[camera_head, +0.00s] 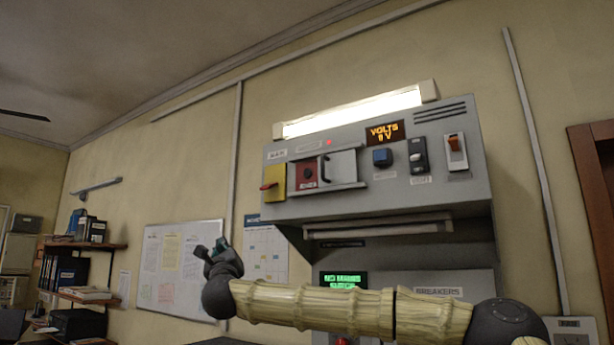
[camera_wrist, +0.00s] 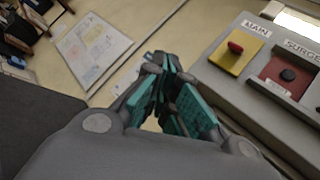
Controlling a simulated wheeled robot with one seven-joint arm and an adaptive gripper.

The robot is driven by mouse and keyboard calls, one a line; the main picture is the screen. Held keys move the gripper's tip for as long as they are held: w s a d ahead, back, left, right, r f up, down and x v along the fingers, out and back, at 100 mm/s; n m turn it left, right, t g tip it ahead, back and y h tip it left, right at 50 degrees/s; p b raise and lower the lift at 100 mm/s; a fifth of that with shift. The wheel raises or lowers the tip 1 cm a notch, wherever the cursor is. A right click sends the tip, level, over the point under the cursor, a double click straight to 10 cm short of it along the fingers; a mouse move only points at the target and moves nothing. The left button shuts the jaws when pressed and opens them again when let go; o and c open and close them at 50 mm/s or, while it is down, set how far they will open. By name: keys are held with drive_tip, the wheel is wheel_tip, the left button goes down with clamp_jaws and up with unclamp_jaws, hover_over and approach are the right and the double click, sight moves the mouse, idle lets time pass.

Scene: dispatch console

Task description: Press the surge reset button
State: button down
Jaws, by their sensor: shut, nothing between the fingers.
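My gripper (camera_head: 220,245) is shut and empty, left of and below the console's control face. In the wrist view its teal-padded fingers (camera_wrist: 166,75) meet in front, pointing at the wall left of the console. The gripper is apart from the button.
A yellow plate with a red lever (camera_head: 270,185), labelled MAIN, is left of the button. A blue knob (camera_head: 382,157) and two switches are to the right. A ledge (camera_head: 378,228) juts below the panel. A whiteboard (camera_head: 178,265) hangs at left.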

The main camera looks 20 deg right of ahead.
sight(308, 173)
drive_tip(key=s+d+r+m+h+p, duration=0.1)
drive_tip(key=s+d+r+m+h, duration=0.1)
drive_tip(key=r, duration=0.6)
drive_tip(key=s+d+r+m+h+p, duration=0.1)
drive_tip(key=s+d+r+m+h, duration=0.1)
drive_tip(key=d+r, duration=0.5)
drive_tip(key=s+d+r+m+h+p, duration=0.2)
drive_tip(key=d+r+m, duration=0.3)
drive_tip(key=r, duration=0.4)
drive_tip(key=shift+s+r+m+h, duration=0.25)
drive_tip(key=shift+s+m+h, duration=0.25)
drive_tip(key=shift+h, duration=0.4)
drive_tip(key=shift+w, duration=0.1)
drive_tip(key=shift+w+d+p, duration=0.75)
drive_tip(key=shift+w+d, duration=0.15)
drive_tip(key=shift+d, duration=0.25)
drive_tip(key=shift+w+d+p, duration=0.75)
drive_tip(key=shift+w+d, duration=0.15)
drive_tip(key=shift+d, duration=0.2)
drive_tip(key=shift+w+d+p, duration=0.75)
drive_tip(key=shift+w+d, duration=0.15)
drive_tip(key=shift+d, duration=0.25)
